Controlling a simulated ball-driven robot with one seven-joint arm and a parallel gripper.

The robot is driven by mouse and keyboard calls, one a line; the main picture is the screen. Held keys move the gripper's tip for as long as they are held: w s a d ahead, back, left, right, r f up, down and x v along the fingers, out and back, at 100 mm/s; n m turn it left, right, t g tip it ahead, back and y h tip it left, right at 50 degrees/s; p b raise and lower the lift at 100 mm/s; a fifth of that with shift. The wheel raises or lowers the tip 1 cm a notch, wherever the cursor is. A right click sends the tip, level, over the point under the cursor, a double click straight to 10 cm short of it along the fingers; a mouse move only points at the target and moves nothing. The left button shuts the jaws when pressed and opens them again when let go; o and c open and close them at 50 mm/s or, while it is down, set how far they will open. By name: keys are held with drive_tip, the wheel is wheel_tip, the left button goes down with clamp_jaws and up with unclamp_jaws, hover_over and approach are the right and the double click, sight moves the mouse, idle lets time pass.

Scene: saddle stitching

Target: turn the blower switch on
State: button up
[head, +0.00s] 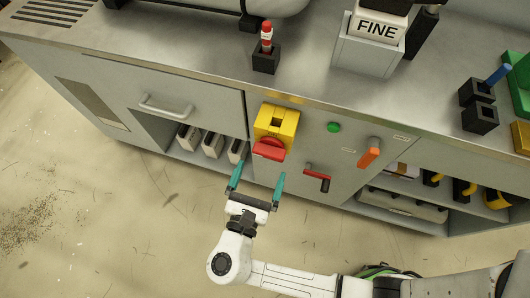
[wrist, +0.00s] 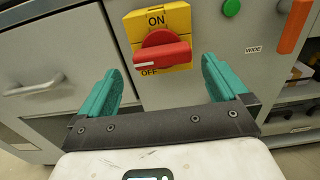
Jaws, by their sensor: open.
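A yellow switch plate (head: 284,116) with a red rotary knob (head: 269,150) is on the cabinet's front panel. In the wrist view the plate (wrist: 181,18) reads ON at the top and OFF at the bottom. The knob (wrist: 163,42) has a bar handle lying roughly level, with a white mark at its left end near OFF. No blower label is readable. My gripper (head: 259,173) is open and empty in front of the panel, just below the knob. In the wrist view its teal fingers (wrist: 161,70) stand apart on either side of the knob, and neither appears to touch it.
A drawer handle (head: 166,107) and an open shelf (head: 171,148) are to the left. The floor in front is clear.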

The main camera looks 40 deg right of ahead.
sight(267, 157)
drive_tip(key=x, duration=0.5)
drive_tip(key=shift+w+d, duration=0.15)
drive_tip(key=shift+d, duration=0.2)
drive_tip(key=c, duration=0.7)
